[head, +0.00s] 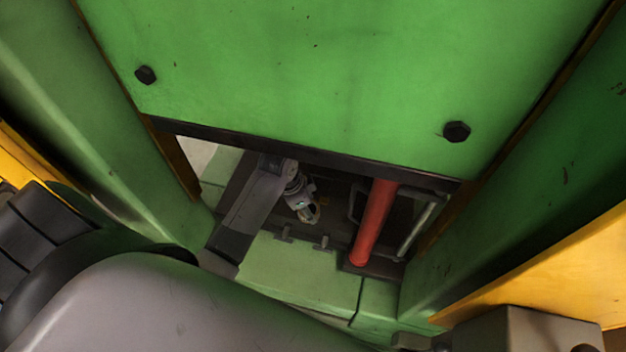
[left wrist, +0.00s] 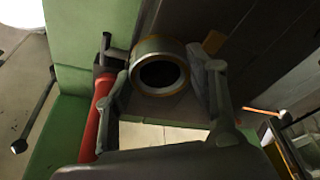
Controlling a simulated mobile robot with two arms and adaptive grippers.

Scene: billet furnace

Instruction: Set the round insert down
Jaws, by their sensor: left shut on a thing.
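The round insert (left wrist: 158,48) is a short metal ring with a brass-coloured rim and a dark hole. It sits between the two fingers of my left gripper (left wrist: 165,82), which is shut on it. In the head view my left gripper (head: 307,205) is small and deep inside the dark opening under the green panel, with the insert (head: 315,212) showing only as a small brassy piece at its tip. I cannot tell whether the insert touches a surface below it. My right gripper is not in view.
A large green panel (head: 310,70) with black bolts overhangs the opening. A red cylinder (head: 374,225) stands right of my left gripper, with a pale metal rod (head: 416,230) beyond it. Green side walls (head: 520,195) close in on both sides. A light green ledge (head: 290,268) lies in front.

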